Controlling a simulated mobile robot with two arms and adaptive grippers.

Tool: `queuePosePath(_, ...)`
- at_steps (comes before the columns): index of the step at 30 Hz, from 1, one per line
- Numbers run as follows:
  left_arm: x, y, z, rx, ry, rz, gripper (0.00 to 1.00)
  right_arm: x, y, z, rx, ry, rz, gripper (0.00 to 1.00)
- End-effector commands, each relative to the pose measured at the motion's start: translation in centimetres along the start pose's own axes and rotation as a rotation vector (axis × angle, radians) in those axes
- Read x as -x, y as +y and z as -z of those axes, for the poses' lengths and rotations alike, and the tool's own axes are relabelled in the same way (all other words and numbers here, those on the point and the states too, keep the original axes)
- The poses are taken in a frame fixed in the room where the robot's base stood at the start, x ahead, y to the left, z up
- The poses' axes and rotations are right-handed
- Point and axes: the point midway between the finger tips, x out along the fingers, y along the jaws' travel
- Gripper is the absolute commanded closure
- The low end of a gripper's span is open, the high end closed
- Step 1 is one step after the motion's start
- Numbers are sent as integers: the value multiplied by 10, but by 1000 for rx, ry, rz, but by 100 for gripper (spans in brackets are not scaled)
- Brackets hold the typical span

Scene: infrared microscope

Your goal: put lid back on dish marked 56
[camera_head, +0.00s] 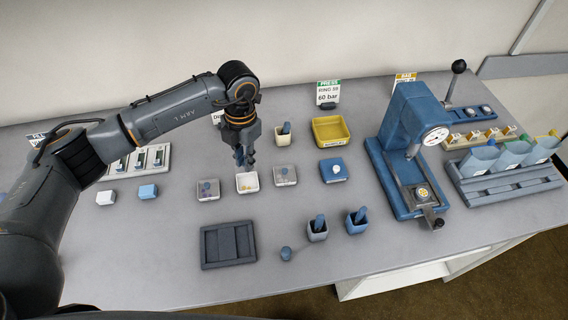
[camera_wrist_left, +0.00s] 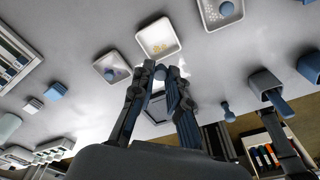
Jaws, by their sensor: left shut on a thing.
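The open white dish (camera_head: 247,183) stands in the middle of a row of three, with small yellow pieces inside. It also shows in the wrist view (camera_wrist_left: 158,38). Its number is not readable. My left gripper (camera_head: 246,163) is close above this dish, pointing down. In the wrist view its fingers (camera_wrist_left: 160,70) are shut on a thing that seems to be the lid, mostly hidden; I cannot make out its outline. The dishes to the left (camera_head: 207,190) and right (camera_head: 284,176) have clear lids with blue knobs. My right gripper is not in view.
A dark tray (camera_head: 228,245) lies in front of the dishes. Two mortars with pestles (camera_head: 317,231) (camera_head: 356,222) and a small blue knobbed piece (camera_head: 286,254) stand near the front. A yellow bin (camera_head: 330,131) is behind, and a blue press (camera_head: 405,140) is at the right.

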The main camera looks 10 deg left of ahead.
Motion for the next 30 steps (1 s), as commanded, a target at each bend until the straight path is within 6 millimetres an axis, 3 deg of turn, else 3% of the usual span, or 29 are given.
queuePosePath(11,-21,5,0,20,3,-1,96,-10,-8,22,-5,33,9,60)
queuePosePath(21,-55,5,-3,17,2,0,96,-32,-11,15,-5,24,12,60)
queuePosePath(30,-65,5,-5,17,1,0,96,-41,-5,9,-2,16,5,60)
